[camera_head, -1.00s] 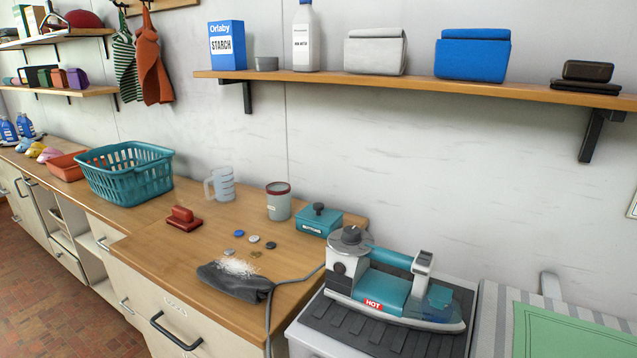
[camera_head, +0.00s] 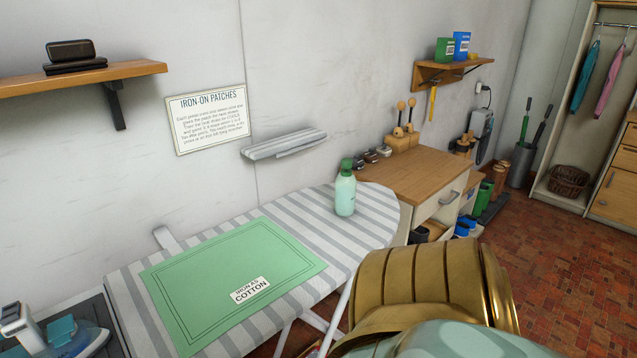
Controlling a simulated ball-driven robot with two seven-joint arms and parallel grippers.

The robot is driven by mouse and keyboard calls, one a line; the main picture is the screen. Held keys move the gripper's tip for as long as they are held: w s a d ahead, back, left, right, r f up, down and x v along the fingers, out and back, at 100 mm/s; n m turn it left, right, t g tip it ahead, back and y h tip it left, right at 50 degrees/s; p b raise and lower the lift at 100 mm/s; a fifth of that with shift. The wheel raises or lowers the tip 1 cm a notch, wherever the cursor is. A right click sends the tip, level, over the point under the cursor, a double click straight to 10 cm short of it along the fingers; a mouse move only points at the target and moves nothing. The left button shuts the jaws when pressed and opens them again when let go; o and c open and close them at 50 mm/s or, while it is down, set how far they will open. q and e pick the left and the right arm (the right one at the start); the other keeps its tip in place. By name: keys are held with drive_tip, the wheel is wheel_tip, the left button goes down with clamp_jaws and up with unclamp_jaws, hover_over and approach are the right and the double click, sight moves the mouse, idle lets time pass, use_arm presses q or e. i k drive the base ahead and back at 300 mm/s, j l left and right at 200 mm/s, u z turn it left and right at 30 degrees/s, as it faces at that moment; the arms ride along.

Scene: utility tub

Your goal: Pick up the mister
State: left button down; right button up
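A pale green bottle with a darker green top, which looks like the mister (camera_head: 345,190), stands upright on the striped ironing board (camera_head: 374,219) near its right end. Part of my own gold and pale green arm shows at the bottom right, in front of the board's lower right side. Neither gripper's fingers are in view. Nothing touches the bottle.
A green cloth (camera_head: 235,283) labelled for cotton lies flat on the board. The iron (camera_head: 62,338) is at the bottom left. A wooden desk (camera_head: 420,172) stands beyond the board. A small striped board (camera_head: 290,140) juts from the wall. Red floor is open at right.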

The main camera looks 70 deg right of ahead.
sight(345, 182)
drive_tip(key=z, duration=2.4)
